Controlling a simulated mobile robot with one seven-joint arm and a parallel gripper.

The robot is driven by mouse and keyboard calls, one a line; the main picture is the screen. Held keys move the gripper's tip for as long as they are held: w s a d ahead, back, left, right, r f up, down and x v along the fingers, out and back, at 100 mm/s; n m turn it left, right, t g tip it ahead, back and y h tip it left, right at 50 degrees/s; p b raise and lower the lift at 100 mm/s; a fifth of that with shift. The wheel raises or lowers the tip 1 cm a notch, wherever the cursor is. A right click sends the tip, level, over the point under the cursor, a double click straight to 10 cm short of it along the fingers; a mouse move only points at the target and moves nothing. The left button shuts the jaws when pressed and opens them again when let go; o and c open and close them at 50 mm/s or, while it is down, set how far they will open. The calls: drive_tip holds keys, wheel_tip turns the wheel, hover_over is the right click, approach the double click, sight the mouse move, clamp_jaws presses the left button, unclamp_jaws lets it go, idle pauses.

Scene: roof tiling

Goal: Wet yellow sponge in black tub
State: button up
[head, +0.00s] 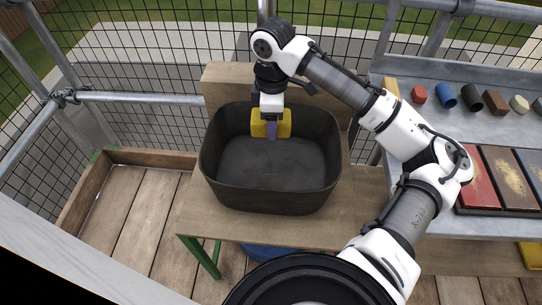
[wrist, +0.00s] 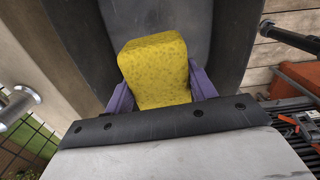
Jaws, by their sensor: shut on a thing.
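A black tub (head: 268,190) stands on a wooden bench, and its inside looks dark with no clear water surface visible. The yellow sponge (head: 285,124) is at the tub's far side, inside the rim line in the head view. My gripper (head: 271,130) is shut on it, pointing down. In the wrist view the yellow sponge (wrist: 157,72) sits between the purple fingers of my gripper (wrist: 160,88). The dark tub wall (wrist: 228,40) shows behind it. I cannot tell whether the sponge touches the tub's bottom.
The wooden bench (head: 215,225) has bare room in front of the tub. A grey metal shelf (head: 480,125) at right holds several small coloured pieces, with red and brown panels (head: 510,178) below. Scaffold rails and mesh stand behind. A blue round thing (head: 268,252) is under the bench.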

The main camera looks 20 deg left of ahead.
idle(0.3)
wheel_tip(320, 180, up, 4)
drive_tip(key=p, duration=0.4)
drive_tip(key=shift+r, duration=0.1)
idle(0.7)
